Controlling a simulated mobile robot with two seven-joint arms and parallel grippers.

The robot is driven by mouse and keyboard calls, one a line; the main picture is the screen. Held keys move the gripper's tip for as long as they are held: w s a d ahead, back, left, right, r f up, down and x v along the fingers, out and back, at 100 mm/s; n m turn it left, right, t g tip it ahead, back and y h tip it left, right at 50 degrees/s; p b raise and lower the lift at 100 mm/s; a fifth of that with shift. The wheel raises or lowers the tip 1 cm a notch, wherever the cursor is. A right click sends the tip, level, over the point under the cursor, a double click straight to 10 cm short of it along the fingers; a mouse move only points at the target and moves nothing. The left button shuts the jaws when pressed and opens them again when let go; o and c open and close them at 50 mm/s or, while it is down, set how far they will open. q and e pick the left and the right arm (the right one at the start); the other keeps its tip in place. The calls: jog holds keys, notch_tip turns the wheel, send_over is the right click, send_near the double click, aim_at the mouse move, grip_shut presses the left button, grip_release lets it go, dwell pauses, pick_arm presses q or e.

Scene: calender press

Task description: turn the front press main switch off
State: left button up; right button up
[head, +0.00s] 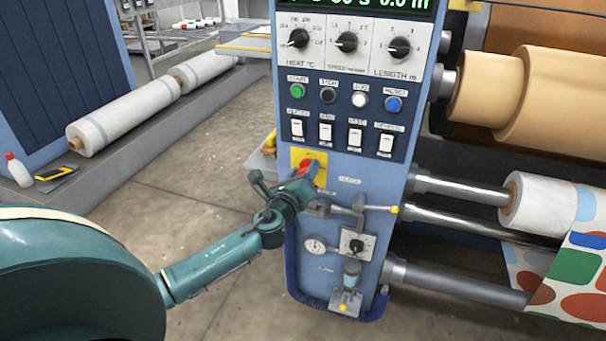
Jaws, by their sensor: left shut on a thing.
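The main switch is a red rotary handle (306,166) on a yellow plate (297,156), low on the left of the blue front panel (345,180) of the press. My left gripper (305,176) is at the switch and shut on the red handle. The gripper hides the lower part of the handle and plate, so the handle's exact angle is hard to tell. My left arm reaches in from the lower left. My right gripper is not in view.
Above the switch are white rocker switches (326,132), push buttons (328,95) and three dials (347,41). Below it are a yellow-tipped lever (378,208) and a gauge (316,244). Rollers (460,185) extend right.

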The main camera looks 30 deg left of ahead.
pick_arm(q)
jog(key=n, duration=1)
jog(key=shift+a+f+n+b, duration=0.15)
jog(key=shift+f+n+b, duration=0.1)
jog(key=shift+n+b, duration=0.1)
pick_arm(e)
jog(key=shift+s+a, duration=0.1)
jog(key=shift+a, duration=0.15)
pick_arm(q)
jog(key=shift+n, duration=0.25)
jog(key=o, duration=1)
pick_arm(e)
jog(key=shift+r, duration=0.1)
pick_arm(q)
jog(key=shift+s, duration=0.1)
jog(key=p+v, duration=0.1)
jog(key=v, duration=1.2)
jog(key=shift+p, duration=0.35)
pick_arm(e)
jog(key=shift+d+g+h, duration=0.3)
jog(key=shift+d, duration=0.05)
